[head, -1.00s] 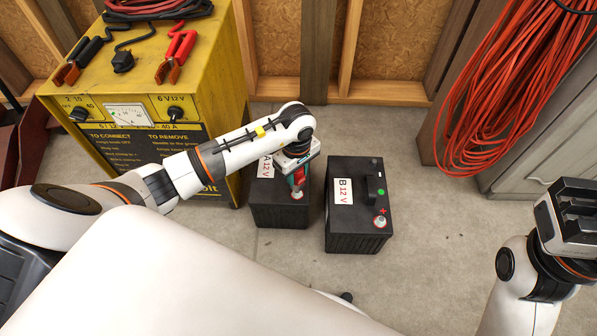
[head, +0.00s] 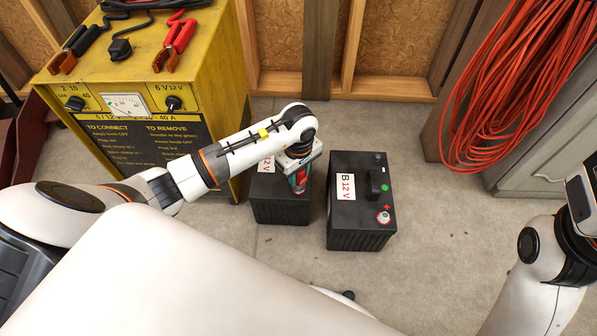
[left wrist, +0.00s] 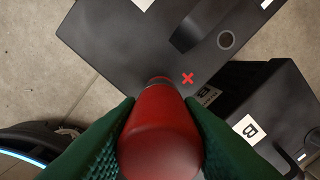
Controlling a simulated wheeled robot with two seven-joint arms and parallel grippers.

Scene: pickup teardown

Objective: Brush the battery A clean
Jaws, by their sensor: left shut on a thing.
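Battery A (head: 280,208) is a black box with a white 12 V label, partly covered by my left arm. Its top, with a red plus mark, fills the upper part of the left wrist view (left wrist: 130,40). My left gripper (head: 299,172) is above its right side, shut on a red-handled tool, the brush (left wrist: 160,140), which points down. The brush's far end lies over the battery top beside the plus mark, hiding the post there. I cannot tell whether it touches. My right gripper (head: 580,195) shows only in part at the right edge; its fingers are cut off.
Battery B (head: 358,215) stands just right of battery A with a narrow gap. A yellow charger (head: 190,75) with clamps on top stands at the left. Orange cable (head: 500,90) hangs at the upper right. Concrete floor (head: 450,225) is clear to the right.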

